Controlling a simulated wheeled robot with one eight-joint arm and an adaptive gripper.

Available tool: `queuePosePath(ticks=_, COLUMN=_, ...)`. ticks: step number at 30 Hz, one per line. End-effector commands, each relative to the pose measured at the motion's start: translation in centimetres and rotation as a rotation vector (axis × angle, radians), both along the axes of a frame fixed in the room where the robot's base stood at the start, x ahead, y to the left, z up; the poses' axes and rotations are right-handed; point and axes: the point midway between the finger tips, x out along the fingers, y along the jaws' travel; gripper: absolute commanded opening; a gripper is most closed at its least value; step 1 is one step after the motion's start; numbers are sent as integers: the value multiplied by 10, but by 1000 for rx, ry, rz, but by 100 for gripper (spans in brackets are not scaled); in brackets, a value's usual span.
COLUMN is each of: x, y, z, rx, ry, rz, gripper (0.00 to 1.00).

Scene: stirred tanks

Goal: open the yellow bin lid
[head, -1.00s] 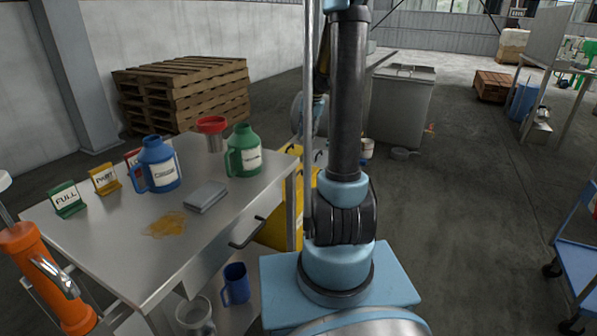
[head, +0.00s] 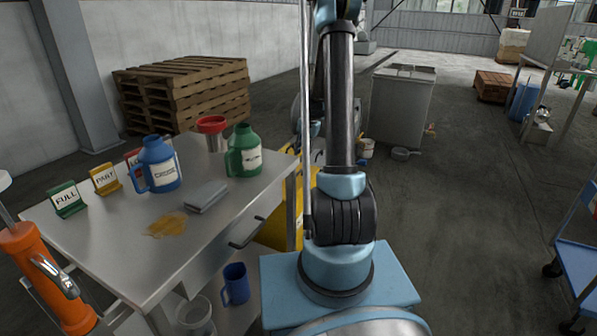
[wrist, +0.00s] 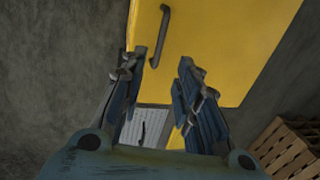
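The yellow bin (head: 272,230) stands behind the steel table in the head view, mostly hidden by the table and my arm. In the wrist view a flat yellow face of the bin (wrist: 215,45) fills the upper middle, with a dark bar handle (wrist: 160,38) near its left edge. My gripper (wrist: 158,68) is open in the wrist view, with its two fingers apart and nothing held. In the picture the handle lies just above the gap between the fingertips; I cannot tell the distance. My gripper is out of sight in the head view.
The steel table (head: 110,225) on the left carries a blue jug (head: 158,165), a green jug (head: 243,152) and small signs. A pallet stack (head: 185,92) stands by the wall. A grey cabinet (head: 400,105) stands ahead. The floor to the right is clear up to a blue cart (head: 580,265).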

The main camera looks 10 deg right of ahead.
Motion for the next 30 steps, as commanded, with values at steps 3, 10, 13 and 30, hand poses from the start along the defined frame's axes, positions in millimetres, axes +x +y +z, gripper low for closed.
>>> queuePosePath(ticks=3, x=2, y=3, z=-17, rx=0, ry=0, rz=1, gripper=30)
queuePosePath(ticks=10, x=6, y=7, z=-48, rx=0, ry=0, rz=1, gripper=30)
queuePosePath(ticks=13, x=7, y=10, z=-61, rx=0, ry=0, rz=1, gripper=30)
queuePosePath(ticks=30, x=11, y=15, z=-96, rx=0, ry=0, rz=0, gripper=30)
